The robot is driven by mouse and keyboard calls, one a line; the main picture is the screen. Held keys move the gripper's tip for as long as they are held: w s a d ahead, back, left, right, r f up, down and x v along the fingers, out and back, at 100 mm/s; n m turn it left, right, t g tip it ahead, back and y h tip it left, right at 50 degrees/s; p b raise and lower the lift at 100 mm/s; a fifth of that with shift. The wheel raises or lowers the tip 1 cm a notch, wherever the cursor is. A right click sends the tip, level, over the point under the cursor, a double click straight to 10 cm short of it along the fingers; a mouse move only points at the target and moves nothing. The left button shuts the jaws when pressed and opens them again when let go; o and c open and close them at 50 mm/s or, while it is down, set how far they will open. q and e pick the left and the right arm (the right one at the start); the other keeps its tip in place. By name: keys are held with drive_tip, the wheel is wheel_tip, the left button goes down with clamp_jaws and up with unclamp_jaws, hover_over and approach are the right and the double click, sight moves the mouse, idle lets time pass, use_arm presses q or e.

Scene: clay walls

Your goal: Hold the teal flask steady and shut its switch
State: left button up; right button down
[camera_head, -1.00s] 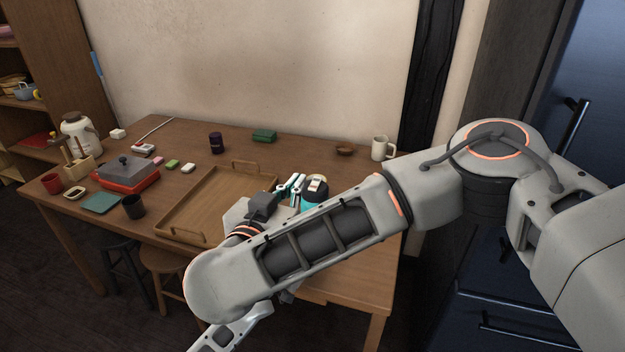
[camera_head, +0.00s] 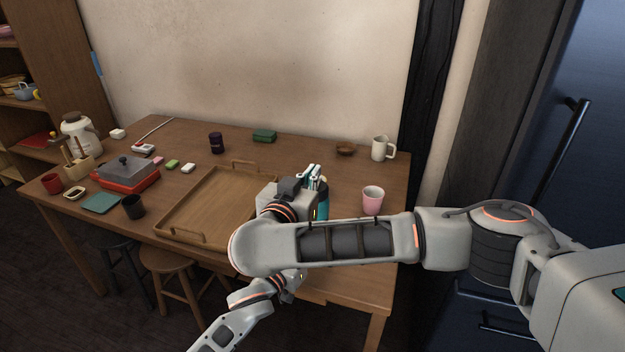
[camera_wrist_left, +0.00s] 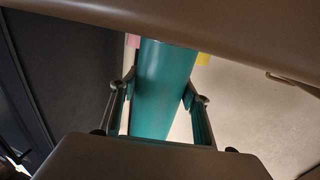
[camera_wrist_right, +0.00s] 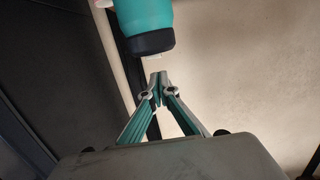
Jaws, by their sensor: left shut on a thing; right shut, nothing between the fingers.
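The teal flask (camera_head: 322,207) stands at the right of the table, partly hidden behind my right gripper and arm. In the left wrist view its teal body (camera_wrist_left: 160,85) is between the fingers of my left gripper (camera_wrist_left: 165,95), which is shut on it. My right gripper (camera_head: 314,172) is shut and empty at the flask's top. In the right wrist view its closed fingertips (camera_wrist_right: 157,80) are just short of the flask's dark end (camera_wrist_right: 150,43), where a small pale piece sticks out. The switch's state cannot be told.
A wooden tray (camera_head: 168,221) lies left of the flask. A pink cup (camera_head: 373,202) stands close to its right, beside my right arm. A cream mug (camera_head: 382,149) and a brown bowl (camera_head: 346,149) are at the back right. A red-based pot (camera_head: 127,177) is far left.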

use_arm(q)
drive_tip(key=shift+f, duration=0.1)
use_arm(e)
drive_tip(key=shift+w+f, duration=0.1)
drive_tip(key=shift+f, duration=0.75)
